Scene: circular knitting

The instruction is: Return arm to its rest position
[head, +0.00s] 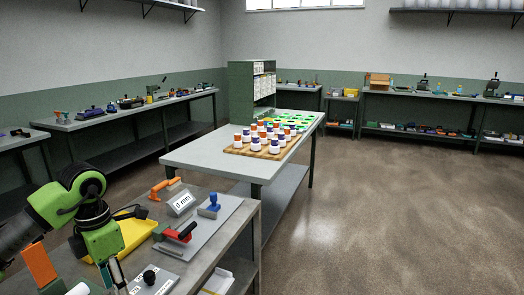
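My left arm comes in from the lower left, bent, with green and black links. Its gripper (115,272) points down over the near left workbench (233,238), beside a yellow tray (137,232) that the arm partly covers. The fingertips are small and run close to the bottom edge, so I cannot tell whether they are open or shut. No held thing can be made out. My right arm and gripper are not in view.
The near bench holds an orange tool (164,187), a "0 mm" sign (182,203), a blue-handled stamp (209,206) and a red-and-black tool (178,232). Behind, a grey table (195,155) bears a wooden board (240,150) with several white containers. The floor at right (410,220) is clear.

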